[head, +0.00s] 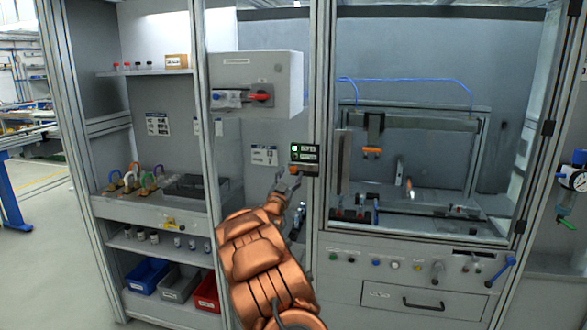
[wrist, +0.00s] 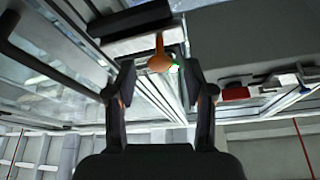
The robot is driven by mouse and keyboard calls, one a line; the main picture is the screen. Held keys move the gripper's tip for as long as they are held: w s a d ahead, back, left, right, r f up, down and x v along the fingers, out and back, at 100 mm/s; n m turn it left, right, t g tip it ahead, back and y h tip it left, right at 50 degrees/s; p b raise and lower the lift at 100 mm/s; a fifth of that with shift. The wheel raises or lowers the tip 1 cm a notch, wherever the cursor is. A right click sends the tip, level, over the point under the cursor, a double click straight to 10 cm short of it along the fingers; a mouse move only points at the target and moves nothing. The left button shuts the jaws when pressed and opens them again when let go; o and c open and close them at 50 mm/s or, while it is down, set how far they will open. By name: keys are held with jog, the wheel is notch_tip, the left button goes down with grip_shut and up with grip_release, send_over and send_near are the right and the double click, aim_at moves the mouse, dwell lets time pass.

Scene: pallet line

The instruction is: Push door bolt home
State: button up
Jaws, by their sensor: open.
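The door bolt unit (head: 304,155) is a small dark box with a green lit display on the frame post left of the glazed door. An orange knob (wrist: 160,57) shows in the wrist view, with a green light beside it. My gripper (head: 290,181) is just below the unit in the head view, at the end of my copper-coloured arm. In the wrist view my gripper (wrist: 162,88) is open, its two dark fingers on either side of the knob's line, with nothing held. I cannot tell whether the fingertips touch the knob, nor how far the bolt is slid.
The glazed door (head: 420,130) is on the right, with a button panel (head: 400,262) below. A grey box with a red rotary switch (head: 262,96) juts out at the upper left of the unit. Shelves with padlocks (head: 135,178) and bins (head: 148,274) stand at left.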

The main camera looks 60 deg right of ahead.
aim_at(293, 171)
jog(key=shift+p+x, duration=0.45)
jog(key=shift+x, duration=1.2)
grip_shut()
